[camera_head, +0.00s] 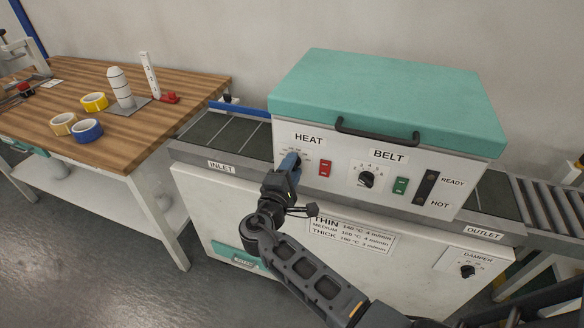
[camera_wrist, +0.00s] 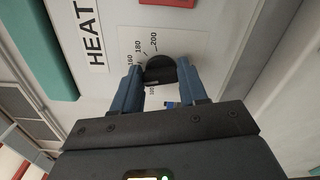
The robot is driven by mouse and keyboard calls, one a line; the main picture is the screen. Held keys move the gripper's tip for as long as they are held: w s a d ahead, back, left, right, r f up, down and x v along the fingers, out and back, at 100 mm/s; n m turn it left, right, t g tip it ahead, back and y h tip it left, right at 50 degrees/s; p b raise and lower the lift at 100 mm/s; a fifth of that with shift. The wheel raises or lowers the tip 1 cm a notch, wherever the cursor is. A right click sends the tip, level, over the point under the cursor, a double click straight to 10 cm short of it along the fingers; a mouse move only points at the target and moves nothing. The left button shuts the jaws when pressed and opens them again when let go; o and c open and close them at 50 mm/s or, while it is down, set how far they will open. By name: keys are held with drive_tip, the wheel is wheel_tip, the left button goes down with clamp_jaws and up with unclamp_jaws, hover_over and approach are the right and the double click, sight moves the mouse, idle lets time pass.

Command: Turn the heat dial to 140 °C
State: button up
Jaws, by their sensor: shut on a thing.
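The heat dial is a round black knob (camera_wrist: 160,68) on the white front panel, beside the HEAT label (camera_wrist: 96,38). In the wrist view its printed scale shows 160, 180 and 200; the rest is mostly hidden by my gripper. My gripper (camera_wrist: 160,78) has one blue finger on each side of the knob and is shut on it. In the head view my gripper (camera_head: 290,163) reaches the panel under the HEAT label (camera_head: 308,140) and covers the dial. I cannot tell which number the knob's pointer is at.
A red switch (camera_head: 325,169) sits just right of the heat dial. Further right are the belt dial (camera_head: 366,179) and a green switch (camera_head: 400,186). The teal lid (camera_head: 395,95) with a black handle is above. A wooden table (camera_head: 150,125) with tape rolls stands left.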

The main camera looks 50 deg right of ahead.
idle(0.4)
drive_tip(key=o, duration=1.1)
drive_tip(key=shift+c, duration=0.2)
drive_tip(key=shift+a, duration=0.1)
drive_tip(key=b+v, duration=0.1)
drive_tip(key=v, duration=0.6)
drive_tip(key=shift+s+a, duration=0.15)
drive_tip(key=shift+a, duration=0.2)
